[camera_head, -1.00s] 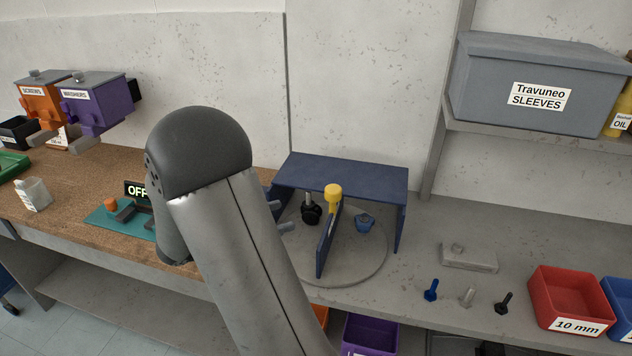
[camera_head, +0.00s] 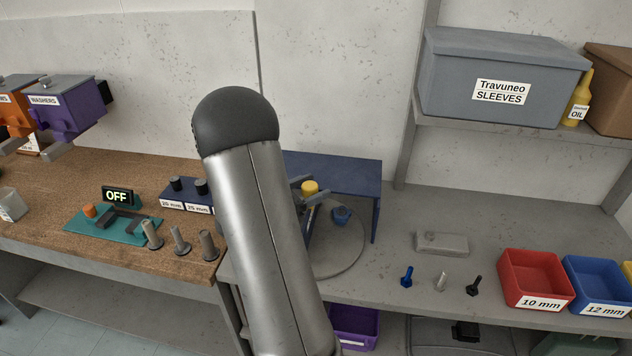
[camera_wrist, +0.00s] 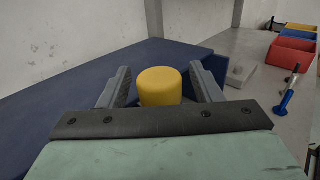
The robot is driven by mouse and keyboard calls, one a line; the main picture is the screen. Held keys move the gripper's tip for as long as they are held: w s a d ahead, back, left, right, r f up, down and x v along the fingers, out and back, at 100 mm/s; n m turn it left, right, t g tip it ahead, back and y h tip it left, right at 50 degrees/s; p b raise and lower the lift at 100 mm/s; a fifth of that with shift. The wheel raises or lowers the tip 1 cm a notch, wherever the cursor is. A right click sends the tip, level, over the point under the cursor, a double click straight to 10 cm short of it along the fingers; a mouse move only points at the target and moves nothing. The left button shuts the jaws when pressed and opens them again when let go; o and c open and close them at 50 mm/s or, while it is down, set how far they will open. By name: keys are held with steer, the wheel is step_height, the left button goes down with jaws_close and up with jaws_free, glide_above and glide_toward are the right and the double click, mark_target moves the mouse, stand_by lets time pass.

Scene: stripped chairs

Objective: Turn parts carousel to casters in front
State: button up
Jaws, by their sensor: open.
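The parts carousel (camera_head: 345,257) is a round grey turntable on the bench, partly under a dark blue hood (camera_head: 350,172). A yellow knob (camera_head: 310,187) stands on top of its blue divider. My arm hides the left side of the carousel, so the black caster is out of sight. My gripper (camera_wrist: 160,88) is open. In the wrist view the yellow knob (camera_wrist: 160,86) shows between its two fingers; I cannot tell whether they touch it.
Blue, grey and black bolts (camera_head: 440,282) stand on the bench right of the carousel, near a grey block (camera_head: 442,243). A red bin (camera_head: 536,280) and a blue bin (camera_head: 597,286) stand further right. A teal fixture (camera_head: 112,226) and several grey posts (camera_head: 180,242) are at left.

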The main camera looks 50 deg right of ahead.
steer(key=shift+s+d, duration=0.25)
steer(key=shift+d, duration=0.45)
jaws_close()
